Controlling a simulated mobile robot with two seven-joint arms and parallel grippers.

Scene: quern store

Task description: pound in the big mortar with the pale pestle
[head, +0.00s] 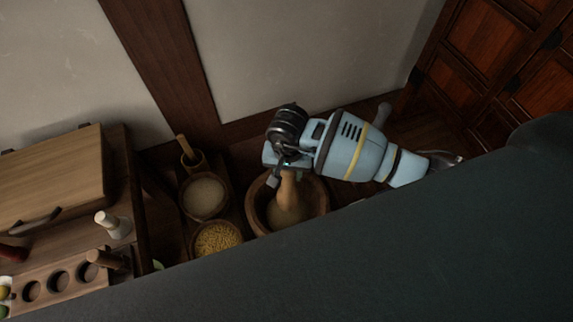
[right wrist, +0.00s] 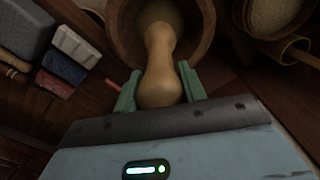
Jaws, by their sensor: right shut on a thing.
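The big mortar (head: 321,196) is a round wooden bowl standing low against the wall, with pale grain or meal in its bottom. The pale pestle (head: 288,197) stands in it, its lower end down inside the bowl. My right gripper (head: 281,172) is shut on the upper part of the pestle, above the mortar. In the right wrist view the green fingers (right wrist: 158,92) sit on both sides of the pestle (right wrist: 160,65), and the mortar (right wrist: 208,30) opens beyond it. Whether the pestle touches the bottom is hidden. My left gripper is not in view.
Left of the mortar are a bowl of pale grain (head: 204,197), a bowl of yellow grain (head: 217,239) and a small wooden cup with a handle (head: 193,161). A wooden holder with round holes (head: 60,284) is at lower left. Wooden cabinets (head: 484,50) stand at right.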

